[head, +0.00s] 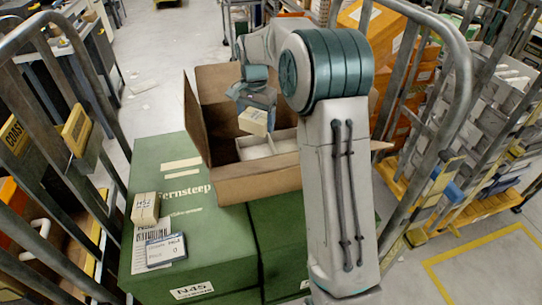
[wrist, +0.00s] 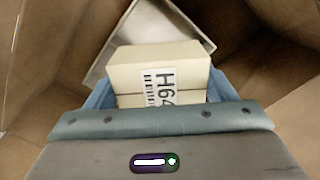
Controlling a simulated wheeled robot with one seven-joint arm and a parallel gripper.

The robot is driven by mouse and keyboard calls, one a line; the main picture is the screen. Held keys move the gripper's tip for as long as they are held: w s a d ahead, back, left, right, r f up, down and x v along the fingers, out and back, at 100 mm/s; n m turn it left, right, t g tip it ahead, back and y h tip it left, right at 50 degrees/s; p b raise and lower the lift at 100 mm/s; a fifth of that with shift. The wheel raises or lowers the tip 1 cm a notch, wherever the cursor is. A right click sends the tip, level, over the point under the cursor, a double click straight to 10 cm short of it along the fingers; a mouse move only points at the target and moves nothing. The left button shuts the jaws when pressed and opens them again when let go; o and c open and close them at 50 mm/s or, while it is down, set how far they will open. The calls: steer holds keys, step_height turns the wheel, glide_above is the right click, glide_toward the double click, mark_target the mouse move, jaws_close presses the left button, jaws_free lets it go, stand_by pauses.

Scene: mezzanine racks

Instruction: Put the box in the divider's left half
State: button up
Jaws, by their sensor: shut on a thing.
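A small cream box (head: 253,122) is held in my gripper (head: 256,108). Its printed label, starting "H64", shows in the wrist view (wrist: 145,82). The blue fingers are shut on its two sides. The pale divider (head: 271,143) lies inside an open cardboard carton, with a partition across it. In the wrist view the divider (wrist: 122,28) shows beyond the held box, which hides much of it. The box is over the carton, above the divider; I cannot tell exactly which half it is over.
The carton (head: 235,190) has raised flaps around the divider. It stands on green boxes (head: 190,225). Metal cage rails (head: 458,90) rise on both sides.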

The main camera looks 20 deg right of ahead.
steer(key=shift+w+f, duration=0.15)
steer(key=shift+f, duration=0.55)
step_height(320, 180, down, 10)
steer(key=shift+w+d+f+p, duration=0.1)
steer(key=shift+w+p, duration=0.05)
steer(key=shift+p, duration=0.65)
steer(key=shift+f+b, duration=0.45)
steer(key=shift+b, duration=0.05)
steer(key=shift+f, duration=0.1)
steer(key=o, duration=1)
steer(key=shift+c, duration=0.2)
steer(key=shift+o, duration=0.3)
